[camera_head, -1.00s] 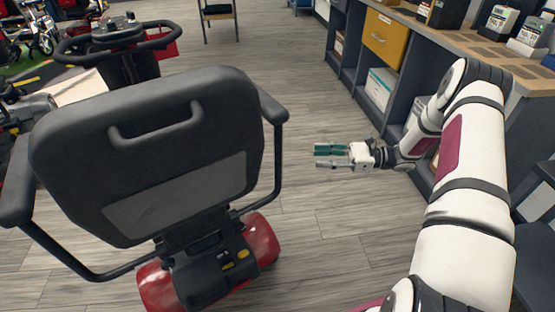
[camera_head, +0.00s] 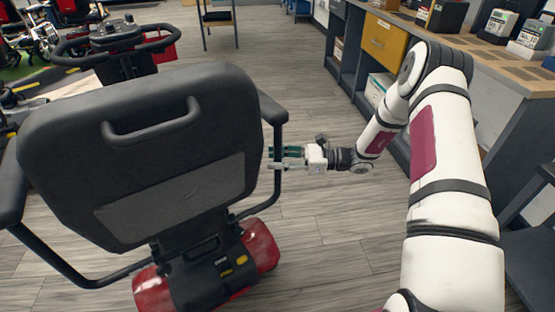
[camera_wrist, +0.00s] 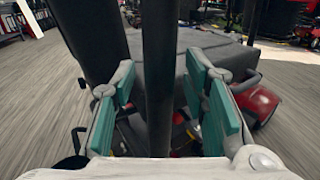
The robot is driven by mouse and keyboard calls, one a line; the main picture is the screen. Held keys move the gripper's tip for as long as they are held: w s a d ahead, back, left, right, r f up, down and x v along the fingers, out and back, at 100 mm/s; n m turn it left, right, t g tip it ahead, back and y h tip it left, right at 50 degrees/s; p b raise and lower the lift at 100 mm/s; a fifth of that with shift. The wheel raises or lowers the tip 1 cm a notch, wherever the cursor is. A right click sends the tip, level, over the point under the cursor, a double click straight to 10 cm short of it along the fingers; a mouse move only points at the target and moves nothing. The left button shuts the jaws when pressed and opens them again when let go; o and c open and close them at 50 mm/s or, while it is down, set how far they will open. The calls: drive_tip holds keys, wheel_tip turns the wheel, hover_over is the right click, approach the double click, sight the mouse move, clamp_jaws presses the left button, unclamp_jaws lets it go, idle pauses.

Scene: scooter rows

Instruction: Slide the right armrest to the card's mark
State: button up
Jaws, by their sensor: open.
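The right armrest (camera_head: 270,108) is a black pad on the right side of the scooter seat (camera_head: 140,150), on a bent black tube (camera_head: 277,160). My gripper (camera_head: 279,158) is at that tube, below the pad. In the wrist view the dark upright tube (camera_wrist: 159,75) stands between the green-padded fingers of my gripper (camera_wrist: 165,115). The fingers are apart, with gaps visible on both sides of the tube. The card and its mark cannot be made out in these views.
The left armrest (camera_head: 12,185) is on the seat's other side. A shelf unit with a yellow drawer (camera_head: 384,38) runs along the right. The red scooter base (camera_head: 262,245) lies below.

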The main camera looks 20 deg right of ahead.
clamp_jaws()
drive_tip(key=shift+w+d, duration=0.15)
drive_tip(key=shift+d, duration=0.35)
drive_tip(key=shift+w+d, duration=0.15)
drive_tip(key=shift+d, duration=0.35)
unclamp_jaws()
drive_tip(key=v, duration=1.2)
